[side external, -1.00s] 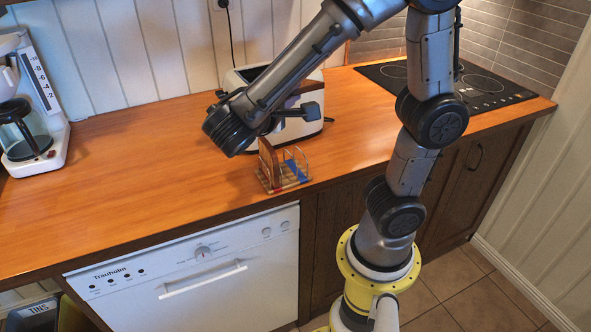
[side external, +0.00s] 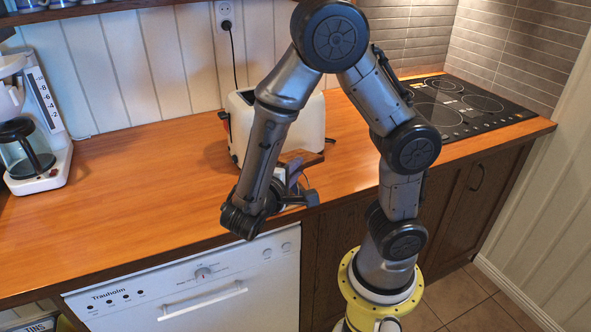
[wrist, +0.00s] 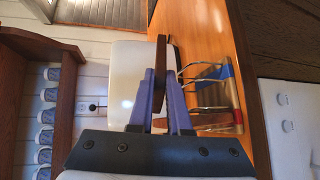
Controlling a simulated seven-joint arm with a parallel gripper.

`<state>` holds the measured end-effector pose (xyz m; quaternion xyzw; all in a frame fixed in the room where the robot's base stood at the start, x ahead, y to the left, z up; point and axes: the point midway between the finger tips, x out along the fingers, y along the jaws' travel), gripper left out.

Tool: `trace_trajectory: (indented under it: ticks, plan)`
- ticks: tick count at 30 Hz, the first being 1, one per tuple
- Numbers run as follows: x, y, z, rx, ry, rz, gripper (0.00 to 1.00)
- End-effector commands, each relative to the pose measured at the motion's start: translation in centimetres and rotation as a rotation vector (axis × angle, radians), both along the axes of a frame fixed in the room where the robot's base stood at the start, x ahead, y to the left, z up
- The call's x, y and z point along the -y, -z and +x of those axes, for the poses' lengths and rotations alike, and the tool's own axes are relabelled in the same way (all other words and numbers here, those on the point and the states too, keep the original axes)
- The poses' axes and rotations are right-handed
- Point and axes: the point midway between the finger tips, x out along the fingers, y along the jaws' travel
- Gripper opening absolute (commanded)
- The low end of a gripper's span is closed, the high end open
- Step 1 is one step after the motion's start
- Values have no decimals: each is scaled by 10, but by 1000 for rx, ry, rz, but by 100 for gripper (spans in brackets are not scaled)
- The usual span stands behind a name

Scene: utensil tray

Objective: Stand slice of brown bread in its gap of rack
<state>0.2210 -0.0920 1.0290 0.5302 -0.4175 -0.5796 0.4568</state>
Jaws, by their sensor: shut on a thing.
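The slice of brown bread (wrist: 161,60) stands edge-on between the two fingers of my gripper (wrist: 161,85) in the wrist view. The gripper is shut on it. In the side view the slice (side external: 303,157) shows as a brown patch just above my gripper, in front of the toaster. The wire rack (wrist: 232,90), with a blue and a red part on its base, lies right of the fingers in the wrist view. Another brown slice (wrist: 195,120) is in the rack. In the side view my arm hides most of the rack. The held slice appears apart from the rack.
A white toaster (side external: 240,125) stands behind my gripper. A coffee maker (side external: 35,150) is at the far left and a black hob (side external: 450,110) at the right. The wooden counter (side external: 140,190) is clear on the left. Its front edge is close to my gripper.

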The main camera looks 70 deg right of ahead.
Motion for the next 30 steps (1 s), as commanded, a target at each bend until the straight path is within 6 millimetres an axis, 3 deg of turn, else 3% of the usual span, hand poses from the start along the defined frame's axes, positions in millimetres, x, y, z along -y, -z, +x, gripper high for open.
trace_trajectory:
  ticks: [25,26,30]
  plan:
    - [0,14,0,1,-1,0,0]
    - [0,14,0,1,-1,0,21]
    - [0,14,0,1,-1,0,46]
